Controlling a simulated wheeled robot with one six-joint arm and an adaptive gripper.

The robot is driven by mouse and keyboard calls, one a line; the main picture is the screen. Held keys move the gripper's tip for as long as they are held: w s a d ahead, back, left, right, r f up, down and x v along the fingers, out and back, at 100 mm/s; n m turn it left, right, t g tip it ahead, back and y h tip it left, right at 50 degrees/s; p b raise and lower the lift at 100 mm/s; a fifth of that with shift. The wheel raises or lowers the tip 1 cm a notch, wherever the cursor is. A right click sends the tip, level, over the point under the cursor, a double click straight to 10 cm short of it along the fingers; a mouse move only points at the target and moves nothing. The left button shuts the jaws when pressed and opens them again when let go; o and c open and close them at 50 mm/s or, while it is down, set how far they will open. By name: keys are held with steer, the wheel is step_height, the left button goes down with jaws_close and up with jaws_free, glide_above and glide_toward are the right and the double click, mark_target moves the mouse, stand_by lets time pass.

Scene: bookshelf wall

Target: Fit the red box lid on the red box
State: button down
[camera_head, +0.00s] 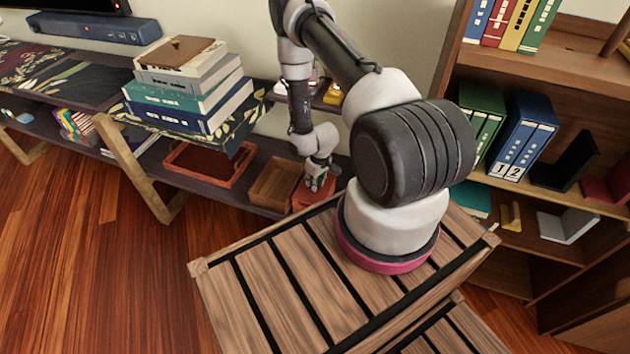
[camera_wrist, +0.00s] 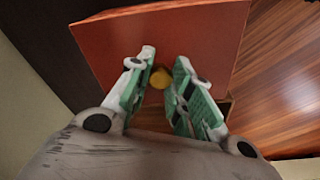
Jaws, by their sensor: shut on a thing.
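The red lid (camera_wrist: 200,40) fills much of the wrist view as a flat red panel, with a round yellow knob (camera_wrist: 160,78) on it. My gripper (camera_wrist: 160,82) is shut on this knob, one finger on each side. In the head view my gripper (camera_head: 317,184) points down at a red shape (camera_head: 302,199) on the low shelf, behind the slatted wooden top. My fingers cover part of that shape. I cannot tell the red box apart from the lid there, nor whether the lid rests on the box or is held above it.
An open brown wooden box (camera_head: 262,190) stands just left of the red shape. A red-brown tray (camera_head: 203,181) lies further left on the shelf, below a book stack (camera_head: 190,90). A bookcase (camera_head: 560,70) stands at the right. The slatted wooden top (camera_head: 290,290) is clear in front.

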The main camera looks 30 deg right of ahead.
steer(key=shift+f, duration=0.45)
steer(key=c, duration=1.2)
jaws_free()
step_height(320, 180, up, 12)
steer(key=s, duration=0.1)
steer(key=shift+s+d, duration=0.2)
steer(key=shift+s, duration=0.15)
